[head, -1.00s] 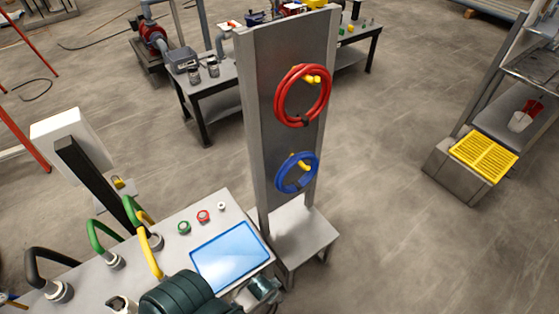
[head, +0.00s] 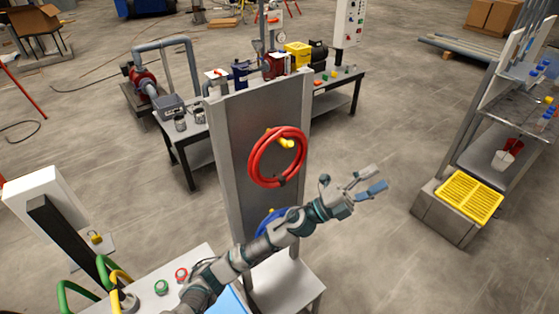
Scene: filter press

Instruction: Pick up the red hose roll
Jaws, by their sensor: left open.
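The red hose roll (head: 252,166) hangs as a ring on a yellow peg (head: 286,143) on the upright grey metal panel (head: 227,130). A blue hose roll (head: 263,223) hangs below it, mostly hidden behind my left arm. My left gripper (head: 380,178) is open and empty, to the right of the panel and a little lower than the red roll, apart from it in the picture. Its fingers point right, away from the roll. My right gripper is not in view.
A control desk with green and red buttons (head: 181,274) and hose loops is at lower left. Behind the panel stands a workbench (head: 345,93) with equipment. Floor between is clear.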

